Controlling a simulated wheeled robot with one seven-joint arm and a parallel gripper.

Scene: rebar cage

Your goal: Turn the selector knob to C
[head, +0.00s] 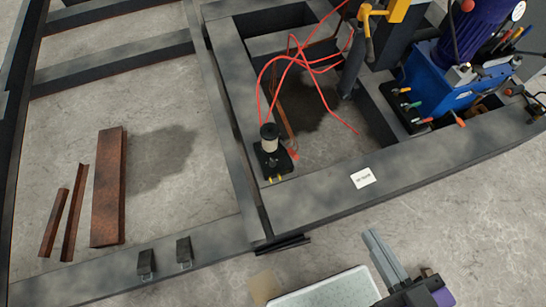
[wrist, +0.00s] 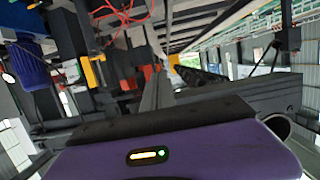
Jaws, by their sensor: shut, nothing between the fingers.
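My gripper (head: 371,238) is at the bottom of the head view, over the concrete floor in front of the steel frame. Its grey fingers are together with nothing between them, apart from every object. The gripper's purple housing fills the bottom of the wrist view. I cannot pick out a selector knob or a letter C in either view. A blue machine (head: 437,88) with several coloured handles stands at the upper right of the head view; small details on it are not readable. Blue equipment also shows at the left of the wrist view (wrist: 30,66).
The dark steel frame (head: 350,196) has a white label (head: 363,178). A small black device with a pale cylinder (head: 269,143) and red hoses (head: 297,62) sits at its corner. Rusty steel pieces (head: 107,188) lie at left.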

